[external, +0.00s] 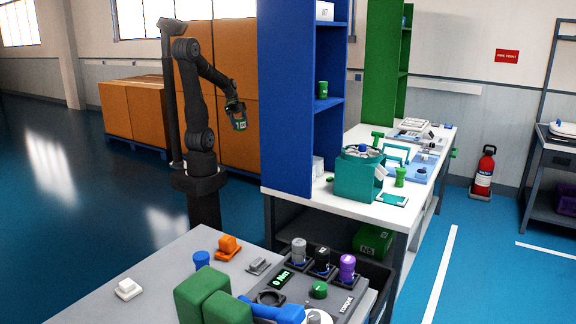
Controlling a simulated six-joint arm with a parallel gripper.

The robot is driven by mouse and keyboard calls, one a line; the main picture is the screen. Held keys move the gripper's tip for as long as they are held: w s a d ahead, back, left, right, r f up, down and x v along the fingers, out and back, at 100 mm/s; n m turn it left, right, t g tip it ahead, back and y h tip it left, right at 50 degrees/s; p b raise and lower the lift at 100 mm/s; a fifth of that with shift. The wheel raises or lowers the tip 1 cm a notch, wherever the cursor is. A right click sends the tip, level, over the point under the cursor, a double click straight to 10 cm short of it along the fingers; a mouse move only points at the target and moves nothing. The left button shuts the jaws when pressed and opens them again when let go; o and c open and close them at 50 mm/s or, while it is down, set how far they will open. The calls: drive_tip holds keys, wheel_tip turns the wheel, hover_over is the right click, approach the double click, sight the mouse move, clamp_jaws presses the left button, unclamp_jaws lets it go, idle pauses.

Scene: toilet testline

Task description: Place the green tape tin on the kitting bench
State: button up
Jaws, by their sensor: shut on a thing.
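A green tin (240,123) with a pale label is in my gripper (236,108), tilted and held in the air left of the blue shelf. My gripper is shut on it; the fingers are small and dark here. Another small green tin (323,90) stands on a shelf of the blue rack.
The blue rack (287,100) stands between my gripper and the white bench. A grey table (165,275) in front carries a torque station, several knobs and green blocks. A teal bin (357,178) crowds the bench's near end. Orange-brown boxes (135,110) stand behind my arm.

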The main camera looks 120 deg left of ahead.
drive_tip(key=a+r+n+y, duration=0.2)
drive_tip(key=a+r+n, duration=0.4)
drive_tip(key=r, duration=0.1)
drive_tip(key=w+a+n, duration=0.1)
drive_tip(key=w+a, duration=0.3)
drive_tip(key=a, duration=0.3)
drive_tip(key=w+a+f+m, duration=0.1)
drive_tip(key=w+a+f, duration=0.5)
drive_tip(key=w+a, duration=0.55)
drive_tip(key=w+a+f+m, duration=0.1)
drive_tip(key=w+a+f, duration=0.5)
drive_tip(key=w+a, duration=0.55)
drive_tip(key=w+a+f+m, duration=0.1)
drive_tip(key=w+a+f, duration=0.7)
drive_tip(key=w, duration=0.6)
drive_tip(key=shift+h, duration=0.3)
drive_tip(key=f, duration=0.3)
drive_tip(key=a+f, duration=0.1)
drive_tip(key=f, duration=0.2)
drive_tip(key=shift+a+f, duration=0.1)
drive_tip(key=shift+f, duration=0.1)
drive_tip(key=shift+f, duration=0.15)
drive_tip(key=o, duration=1.3)
